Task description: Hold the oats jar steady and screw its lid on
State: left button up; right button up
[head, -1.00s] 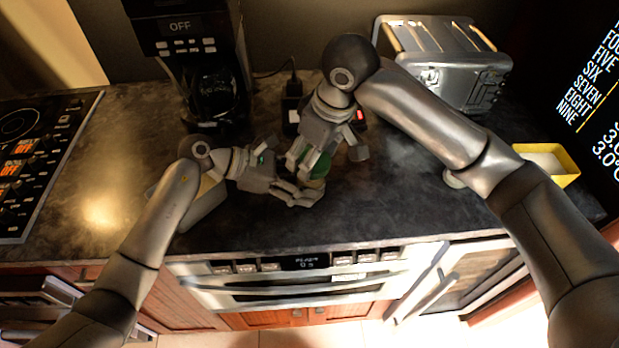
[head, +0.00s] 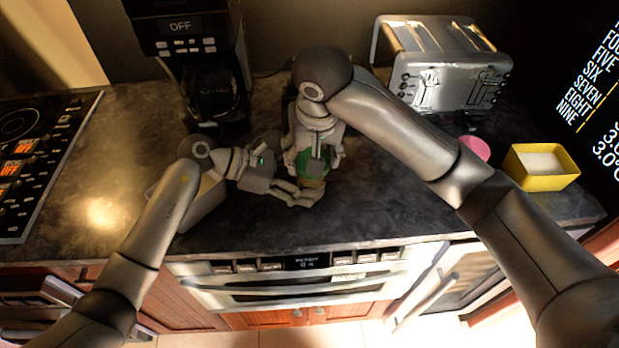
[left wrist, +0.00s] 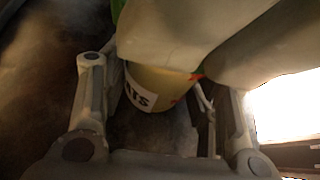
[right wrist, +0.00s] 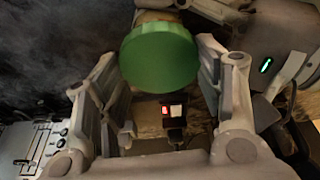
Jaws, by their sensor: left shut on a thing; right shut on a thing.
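The oats jar (head: 313,184) stands on the dark counter, with part of its "OATS" label (left wrist: 141,97) showing in the left wrist view. My left gripper (head: 300,195) comes in low from the left and is shut on the jar's body. The green lid (head: 306,163) is at the top of the jar. In the right wrist view the lid (right wrist: 159,57) lies between the fingers of my right gripper (right wrist: 160,70), which points down from above and is shut on it. I cannot tell how far the lid is threaded, as the fingers hide the rim.
A coffee maker (head: 208,75) stands behind on the left and a toaster (head: 447,65) at the back right. A yellow container (head: 542,180) and a pink object (head: 474,149) are on the right. The counter's front edge is close to the jar.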

jog(key=shift+s+a+f, duration=0.1)
jog(key=shift+s, duration=0.1)
jog(key=o, duration=0.9)
jog(key=shift+o, duration=0.5)
jog(key=shift+w, duration=0.15)
jog(key=shift+w+r, duration=0.15)
jog(key=shift+r, duration=2.45)
